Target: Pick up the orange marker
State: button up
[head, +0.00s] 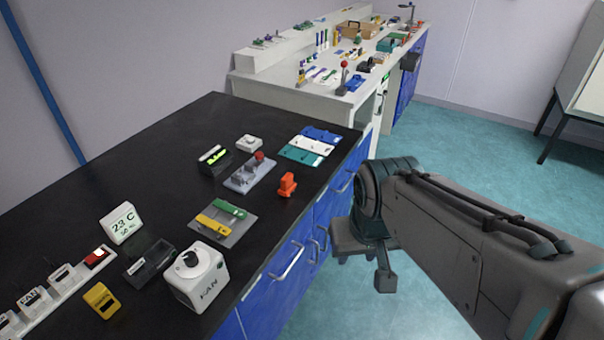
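I cannot make out a clear orange marker. A small upright orange object (287,185) stands near the front edge of the black bench; it looks more like a chunky block than a pen, and I cannot tell what it is. Several thin upright coloured sticks (321,40) stand on the far white bench, too small to tell apart. My gripper (368,262) hangs beyond the front edge of the black bench, right of the orange object and well apart from it. It points down, and I cannot tell how its fingers stand. I see nothing held.
The black bench (130,190) holds a FAN box (195,277), a thermometer display (121,223), a grey tray (236,232) with green and yellow pieces, a lever device (250,172) and coloured plates (302,154). The white bench (285,92) behind is crowded. The teal floor at right is clear.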

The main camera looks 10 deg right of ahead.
aim_at(288, 185)
jog(key=z, duration=0.45)
jog(key=k, duration=1)
jog(key=z, duration=0.7)
jog(key=i, duration=1.25)
jog(key=u, duration=0.7)
jog(key=i, duration=0.8)
jog(key=u, duration=1.25)
jog(key=i, duration=0.35)
jog(key=u, duration=0.35)
